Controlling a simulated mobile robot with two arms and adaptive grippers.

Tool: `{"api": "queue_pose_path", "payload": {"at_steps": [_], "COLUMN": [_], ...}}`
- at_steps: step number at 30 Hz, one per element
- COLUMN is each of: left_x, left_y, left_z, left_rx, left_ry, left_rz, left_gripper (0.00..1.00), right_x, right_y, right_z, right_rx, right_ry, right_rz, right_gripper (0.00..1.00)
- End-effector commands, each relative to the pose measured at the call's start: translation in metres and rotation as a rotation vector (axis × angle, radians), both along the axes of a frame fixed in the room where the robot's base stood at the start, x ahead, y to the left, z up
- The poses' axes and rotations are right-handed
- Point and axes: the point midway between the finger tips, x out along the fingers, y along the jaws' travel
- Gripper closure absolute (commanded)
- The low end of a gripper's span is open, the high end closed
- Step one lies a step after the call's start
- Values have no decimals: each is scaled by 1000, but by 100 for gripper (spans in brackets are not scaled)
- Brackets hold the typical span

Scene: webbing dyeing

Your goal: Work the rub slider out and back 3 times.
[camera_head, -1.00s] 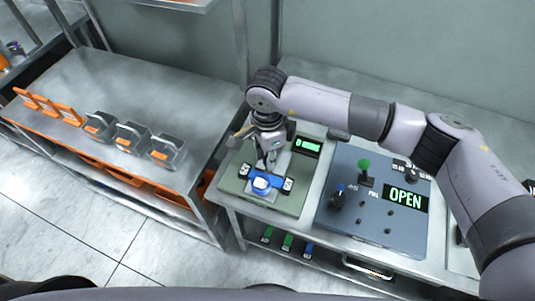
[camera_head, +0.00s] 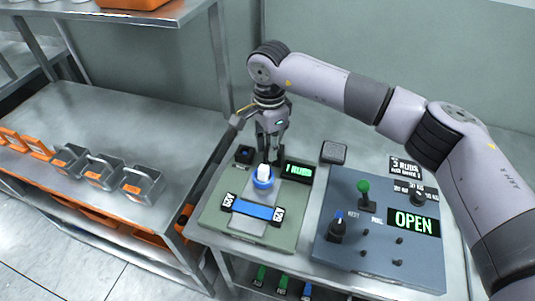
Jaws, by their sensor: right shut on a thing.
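The rub slider (camera_head: 263,177), a white block on a round blue base, stands on the green tester board (camera_head: 215,222), behind the blue webbing strip (camera_head: 262,211). The strip lies across the board between two black end clamps. My right gripper (camera_head: 268,159) reaches down from behind, its fingers shut on the top of the slider and partly hiding it. A small green-lit counter (camera_head: 299,171) sits right of the slider and appears to read 1. My left gripper is not in view.
A blue-grey control panel (camera_head: 345,258) on the right has a green knob, a blue knob, small pegs and an OPEN display (camera_head: 412,222). A dark pad (camera_head: 333,153) lies behind the boards.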

Motion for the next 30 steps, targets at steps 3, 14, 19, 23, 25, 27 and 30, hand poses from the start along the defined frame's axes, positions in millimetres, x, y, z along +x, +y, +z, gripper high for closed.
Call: {"api": "queue_pose_path", "payload": {"at_steps": [3, 14, 19, 23, 25, 27, 30], "left_x": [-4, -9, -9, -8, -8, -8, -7], "left_y": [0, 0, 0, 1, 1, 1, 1], "left_z": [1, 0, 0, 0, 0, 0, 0], "left_rx": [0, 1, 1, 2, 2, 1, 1], "left_ry": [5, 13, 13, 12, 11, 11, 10], "left_rz": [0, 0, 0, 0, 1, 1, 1], "left_gripper": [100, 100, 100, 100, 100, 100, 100], "right_x": [5, 4, 3, 2, 2, 3, 3], "right_y": [-4, -3, -2, -2, -2, -2, -2], "right_z": [3, 3, 2, 2, 6, 13, 30], "right_rx": [-5, -5, -4, -4, -4, -3, -3], "right_ry": [-14, -10, -8, -8, -8, -9, -11], "right_rz": [-10, -8, -7, -6, -6, -6, -6], "right_gripper": [100, 58, 57, 57, 57, 57, 57]}}
